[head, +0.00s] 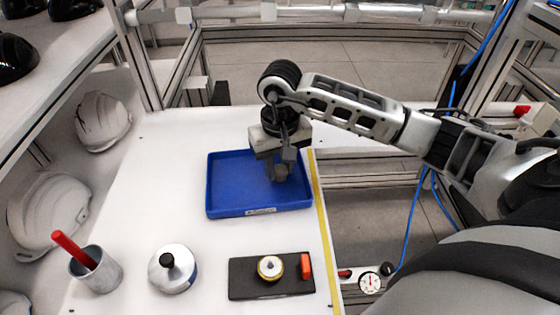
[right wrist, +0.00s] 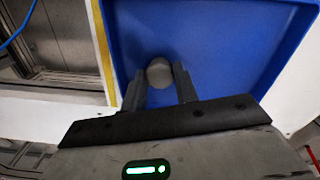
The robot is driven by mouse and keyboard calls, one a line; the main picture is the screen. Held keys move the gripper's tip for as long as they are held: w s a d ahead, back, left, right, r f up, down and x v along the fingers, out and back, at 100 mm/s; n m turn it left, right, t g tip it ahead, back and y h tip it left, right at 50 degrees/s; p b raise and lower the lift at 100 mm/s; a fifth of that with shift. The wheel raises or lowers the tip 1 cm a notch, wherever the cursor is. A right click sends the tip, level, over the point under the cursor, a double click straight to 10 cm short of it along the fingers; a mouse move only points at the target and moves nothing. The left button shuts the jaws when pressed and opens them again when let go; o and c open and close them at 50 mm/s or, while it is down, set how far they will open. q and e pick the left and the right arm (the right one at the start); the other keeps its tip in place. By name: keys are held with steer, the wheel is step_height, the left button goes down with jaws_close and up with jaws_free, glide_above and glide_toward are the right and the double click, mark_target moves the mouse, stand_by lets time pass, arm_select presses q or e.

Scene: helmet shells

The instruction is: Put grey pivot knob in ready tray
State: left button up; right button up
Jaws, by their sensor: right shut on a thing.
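The grey pivot knob (right wrist: 159,73) shows between the fingertips of my right gripper (right wrist: 160,82) in the right wrist view. The gripper is shut on it. In the head view my right gripper (head: 281,172) points down over the right part of the blue ready tray (head: 228,186), and the knob is mostly hidden by the fingers. The tray's blue floor also shows behind the knob in the right wrist view (right wrist: 225,40). Whether the knob touches the tray floor I cannot tell. My left gripper is not in view.
A black plate (head: 245,287) with a round brass-and-white part and an orange block lies in front of the tray. A silver container with a black knob (head: 173,272) and a metal cup (head: 98,272) holding a red stick stand left. White helmets (head: 100,122) line the left shelf.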

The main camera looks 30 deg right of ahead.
mark_target(281, 169)
steer(key=shift+f, duration=0.15)
steer(key=o, duration=1)
steer(key=shift+c, duration=0.2)
step_height(281, 169, up, 12)
steer(key=b, duration=0.1)
steer(key=shift+r, duration=0.2)
steer(key=shift+s+f, duration=0.1)
